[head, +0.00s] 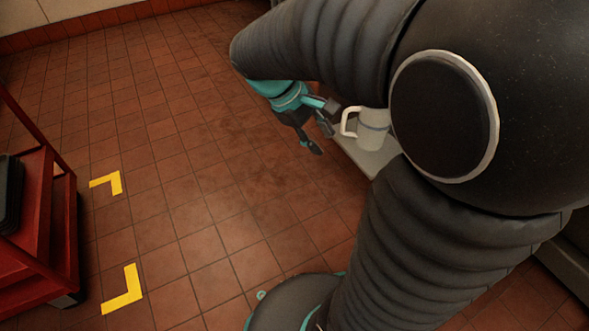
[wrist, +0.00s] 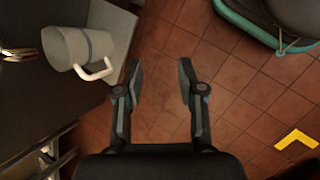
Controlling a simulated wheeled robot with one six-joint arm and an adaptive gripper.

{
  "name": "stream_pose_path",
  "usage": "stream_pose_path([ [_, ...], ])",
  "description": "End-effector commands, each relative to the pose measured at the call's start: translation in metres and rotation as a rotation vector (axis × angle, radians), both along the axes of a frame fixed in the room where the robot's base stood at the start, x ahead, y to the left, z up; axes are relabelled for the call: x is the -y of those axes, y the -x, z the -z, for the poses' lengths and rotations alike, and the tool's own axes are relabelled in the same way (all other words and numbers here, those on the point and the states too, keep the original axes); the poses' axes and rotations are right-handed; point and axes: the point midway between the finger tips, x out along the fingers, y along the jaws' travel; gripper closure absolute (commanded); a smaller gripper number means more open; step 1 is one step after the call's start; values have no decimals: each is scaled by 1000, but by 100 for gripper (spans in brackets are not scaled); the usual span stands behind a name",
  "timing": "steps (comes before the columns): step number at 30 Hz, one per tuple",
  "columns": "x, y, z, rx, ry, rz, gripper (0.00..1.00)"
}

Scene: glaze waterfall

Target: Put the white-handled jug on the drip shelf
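The white-handled jug (head: 372,130) is a pale grey vessel with a blue band and a white handle. In the head view it stands on a light grey surface (head: 364,156), partly hidden behind my arm. In the wrist view the jug (wrist: 72,46) is at the upper left, its white handle (wrist: 97,70) pointing toward my gripper. My gripper (wrist: 160,82) is open and empty, over the tiled floor. It is to the side of the jug, not touching it. In the head view my gripper (head: 322,130) is left of the handle. I cannot tell which surface is the drip shelf.
A red cart (head: 40,225) stands at the left, with a dark object (head: 10,192) on it. Yellow corner marks (head: 122,290) lie on the floor beside it. The tiled floor between cart and arm is clear. A dark surface (wrist: 30,110) fills the wrist view's left.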

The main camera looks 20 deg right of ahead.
Motion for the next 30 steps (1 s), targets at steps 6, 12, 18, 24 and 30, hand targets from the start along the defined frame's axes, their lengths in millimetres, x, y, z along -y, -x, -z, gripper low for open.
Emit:
stream_pose_path([
  [6,-33,39,-14,261,-186,113,61],
  [12,-64,68,-23,487,-362,221,61],
  [18,-87,87,-31,660,-508,309,61],
  [24,-96,93,-33,732,-573,348,61],
  [30,-96,94,-33,735,-579,352,61],
])
